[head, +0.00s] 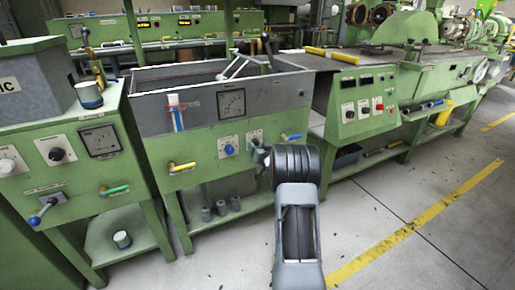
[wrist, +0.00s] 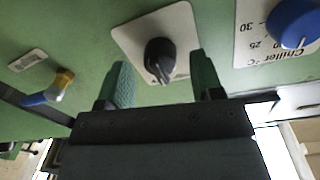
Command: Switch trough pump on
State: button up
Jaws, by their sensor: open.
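A black rotary knob (wrist: 159,60) on a pale square plate (wrist: 180,20) fills the middle of the wrist view. My gripper (wrist: 161,84) is open, with one green finger on each side of the knob; the fingers look apart from it, and I cannot tell the exact depth. The knob's pointed end faces down in the wrist view. In the head view the knob's plate (head: 254,135) is on the front of the trough unit (head: 215,147), partly hidden by my arm. I cannot read a pump label.
A blue chiller knob (wrist: 296,22) is beside it at the upper right of the wrist view, and a blue-handled valve (wrist: 45,92) is at the left. A gauge (head: 231,103) is above. Open floor (head: 390,205) lies to the right.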

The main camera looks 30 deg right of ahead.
jog(key=shift+w, duration=0.65)
jog(key=c, duration=0.9)
jog(key=shift+r+m+p, duration=0.1)
jog(key=shift+m+p, duration=0.2)
jog(key=shift+d+r+m+p, duration=0.1)
jog(key=shift+m+p, duration=0.45)
jog(key=shift+m, duration=0.05)
jog(key=m+p, duration=0.3)
jog(key=m, duration=0.1)
jog(key=m+p, duration=0.3)
jog(key=m, duration=0.2)
jog(key=shift+m+y+p, duration=0.3)
jog(key=shift+p, duration=0.05)
jog(key=shift+m, duration=0.3)
